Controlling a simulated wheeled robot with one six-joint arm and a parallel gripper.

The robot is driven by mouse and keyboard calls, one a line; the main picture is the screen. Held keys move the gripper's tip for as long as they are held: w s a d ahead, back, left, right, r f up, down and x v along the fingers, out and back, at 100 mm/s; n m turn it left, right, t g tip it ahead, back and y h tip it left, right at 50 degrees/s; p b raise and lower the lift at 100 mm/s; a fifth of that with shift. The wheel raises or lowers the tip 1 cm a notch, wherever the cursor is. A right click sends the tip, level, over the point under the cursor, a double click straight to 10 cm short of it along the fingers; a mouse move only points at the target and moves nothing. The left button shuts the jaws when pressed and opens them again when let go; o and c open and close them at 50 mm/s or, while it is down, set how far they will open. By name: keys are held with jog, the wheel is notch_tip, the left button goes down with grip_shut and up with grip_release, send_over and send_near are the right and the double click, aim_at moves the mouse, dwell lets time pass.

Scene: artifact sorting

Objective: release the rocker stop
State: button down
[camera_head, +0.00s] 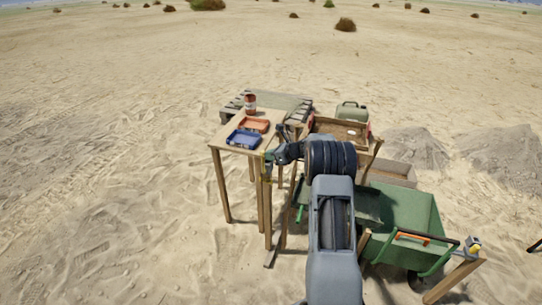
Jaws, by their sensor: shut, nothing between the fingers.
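My arm reaches forward from the bottom of the head view, and my gripper (270,158) is at the right edge of the wooden table (229,140). It looks shut and empty, but it is small and partly lost against the table leg. A wooden rocker box (341,130) on a wooden frame stands right of the gripper, partly behind my arm. I cannot make out the rocker stop; it is too small to tell or hidden by my arm.
A blue tray (243,139), an orange tray (254,125) and a rusty can (250,102) are on the table. A green wheelbarrow (408,212) stands at the right. A green jerrycan (351,111) is behind the box. Open sand lies left.

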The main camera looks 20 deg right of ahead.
jog(key=shift+a, duration=0.1)
jog(key=shift+s+d+f, duration=0.2)
jog(key=shift+s, duration=0.15)
jog(key=b+v, duration=0.1)
jog(key=v, duration=1.1)
jog(key=shift+s+d+f, duration=0.25)
jog(key=shift+s+d, duration=0.1)
jog(key=shift+s, duration=0.05)
